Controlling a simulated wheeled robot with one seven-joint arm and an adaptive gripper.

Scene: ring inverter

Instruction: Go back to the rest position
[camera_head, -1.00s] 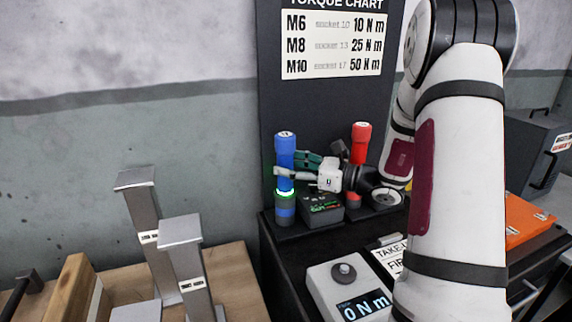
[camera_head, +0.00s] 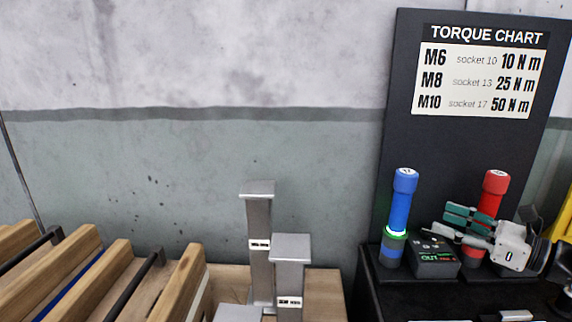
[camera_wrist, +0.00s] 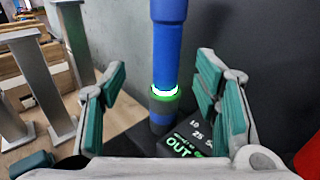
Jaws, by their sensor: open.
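My gripper (camera_head: 442,222) is open and empty in the head view, with teal pads on its fingers. It points left, a little to the right of the upright blue tool (camera_head: 402,200) and in front of the red tool (camera_head: 494,192). In the wrist view the blue tool (camera_wrist: 168,60) stands beyond the open fingers, lined up with the gap between them and apart from them. A green-lit ring (camera_wrist: 163,92) glows on its lower part. My gripper hides part of the red tool's lower half.
A small dark box (camera_head: 433,258) with a green display sits between the two tools on a black cabinet top. A dark torque chart board (camera_head: 470,150) stands behind. Metal posts (camera_head: 259,235) and wooden slats (camera_head: 85,265) are at the left.

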